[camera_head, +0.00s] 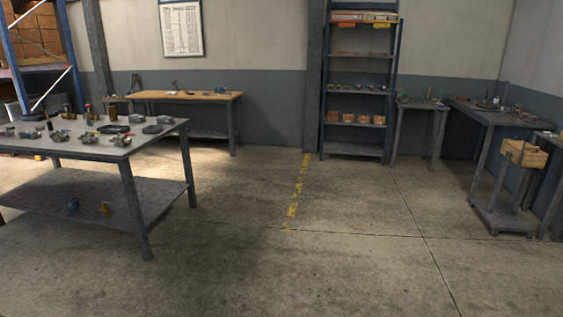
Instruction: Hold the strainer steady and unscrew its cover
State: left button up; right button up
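Neither of my grippers shows in the head view. I cannot pick out the strainer or its cover for certain. Several small metal fittings, which look like valves or pipe parts, stand on the grey metal table (85,147) at the left. They are too small and far off to tell apart.
A wooden-topped bench (190,96) stands by the back wall. A blue-framed shelf rack (358,90) stands right of centre. Grey benches and a cart with a wooden box (526,154) are at the right. The concrete floor (300,250) in the middle is clear.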

aim_at(114, 115)
jog(key=i+z, duration=0.2)
jog(key=i, duration=1.85)
